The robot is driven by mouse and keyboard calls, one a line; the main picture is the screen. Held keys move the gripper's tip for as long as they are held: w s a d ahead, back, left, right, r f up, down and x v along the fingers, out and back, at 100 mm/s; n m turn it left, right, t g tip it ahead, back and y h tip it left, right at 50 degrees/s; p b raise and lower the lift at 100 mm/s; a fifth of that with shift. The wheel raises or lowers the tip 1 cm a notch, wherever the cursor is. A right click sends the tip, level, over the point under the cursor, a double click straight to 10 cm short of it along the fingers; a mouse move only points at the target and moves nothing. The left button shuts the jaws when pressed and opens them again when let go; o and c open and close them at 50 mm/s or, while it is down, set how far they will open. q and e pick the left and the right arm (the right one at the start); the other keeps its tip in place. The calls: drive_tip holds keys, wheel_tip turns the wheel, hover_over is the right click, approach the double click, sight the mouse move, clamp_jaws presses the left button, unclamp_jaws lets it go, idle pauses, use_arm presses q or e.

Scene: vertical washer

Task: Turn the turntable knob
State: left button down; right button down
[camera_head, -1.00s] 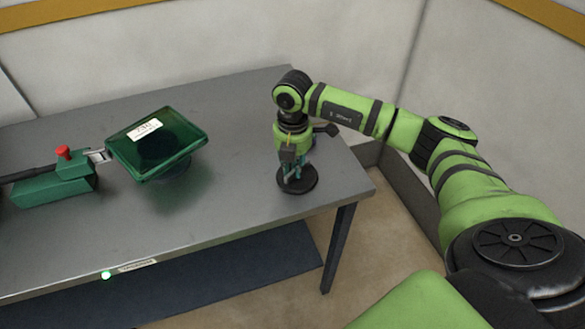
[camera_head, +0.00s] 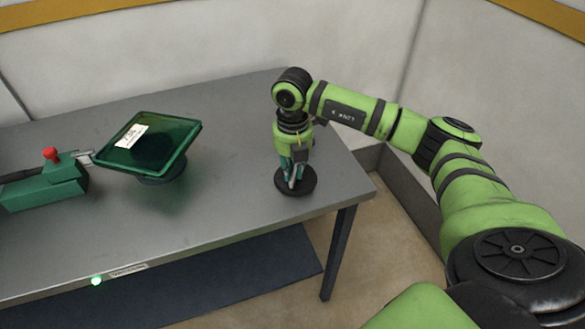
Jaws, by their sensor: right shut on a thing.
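The turntable knob (camera_head: 296,183) is a dark round disc with an upright part on the right end of the grey table. My right gripper (camera_head: 294,172) points down over it and is shut on its upright part, which is mostly hidden between the fingers. A tilted green square tray (camera_head: 150,141) with a white label stands on a round dark base further left. My left gripper is not in view.
A green clamp-like device (camera_head: 45,188) with a red knob stands on the grey table (camera_head: 225,205) at the left, beside the tray. The table is clear between the tray and the turntable knob. Walls stand behind and to the right.

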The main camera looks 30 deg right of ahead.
sight(293, 172)
drive_tip(key=c, duration=1.1)
unclamp_jaws()
drive_tip(key=shift+c, duration=0.2)
wheel_tip(293, 172, up, 12)
